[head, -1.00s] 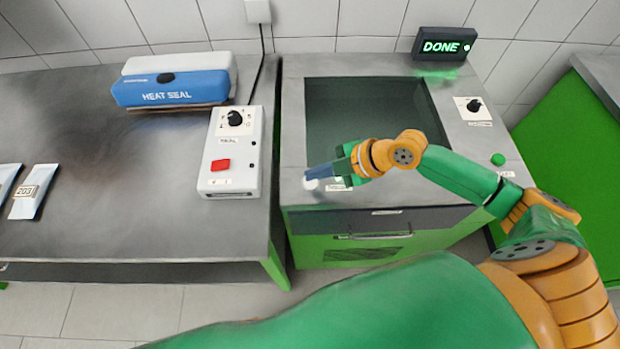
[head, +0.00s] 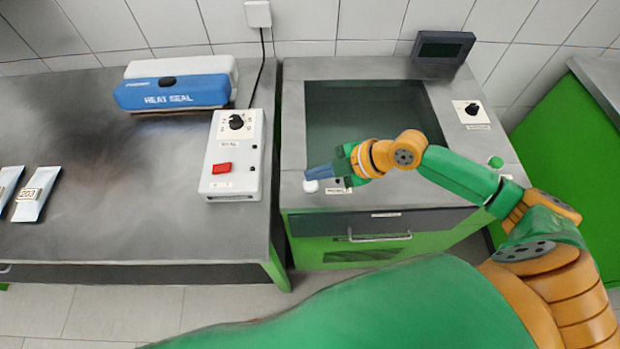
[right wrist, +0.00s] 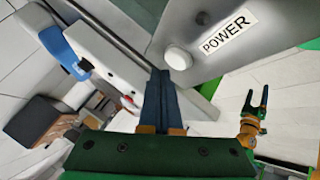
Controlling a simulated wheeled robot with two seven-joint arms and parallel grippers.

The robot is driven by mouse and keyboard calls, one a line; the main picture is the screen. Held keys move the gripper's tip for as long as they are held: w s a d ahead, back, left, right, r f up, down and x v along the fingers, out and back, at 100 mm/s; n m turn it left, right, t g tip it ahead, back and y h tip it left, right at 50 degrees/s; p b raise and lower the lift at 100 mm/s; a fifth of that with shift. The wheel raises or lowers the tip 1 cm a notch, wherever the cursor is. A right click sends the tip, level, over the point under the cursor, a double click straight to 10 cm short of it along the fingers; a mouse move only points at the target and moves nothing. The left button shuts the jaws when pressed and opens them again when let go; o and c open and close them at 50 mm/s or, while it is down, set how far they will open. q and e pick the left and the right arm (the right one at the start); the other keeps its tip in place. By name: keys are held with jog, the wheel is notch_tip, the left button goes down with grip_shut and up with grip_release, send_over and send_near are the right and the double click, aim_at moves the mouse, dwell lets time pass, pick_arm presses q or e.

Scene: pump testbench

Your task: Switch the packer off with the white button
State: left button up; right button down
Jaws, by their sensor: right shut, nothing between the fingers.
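The packer (head: 293,130) is a green-fronted machine with a steel top and a dark sunken window. Its white round button (head: 310,187) is at the front left corner of the top. In the right wrist view the white button (right wrist: 178,57) sits beside a POWER label (right wrist: 228,33). My right gripper (head: 309,173) is shut and empty, its blue fingertips just above or behind the button in the head view. In the wrist view its fingertips (right wrist: 161,74) show beside the button, apart from it in the picture. My left gripper (right wrist: 257,99) shows only there, its fingers apart.
The packer's display (head: 442,47) is dark. A black knob (head: 473,108) and a green button (head: 496,161) are on its right side. To the left, a steel table (head: 120,215) holds a blue heat sealer (head: 170,93), a white control box (head: 233,155) and pouches (head: 37,193).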

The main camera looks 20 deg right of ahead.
aim_at(316, 184)
jog(key=shift+r, duration=0.15)
notch_tip(316, 184, up, 6)
jog(key=p, duration=0.5)
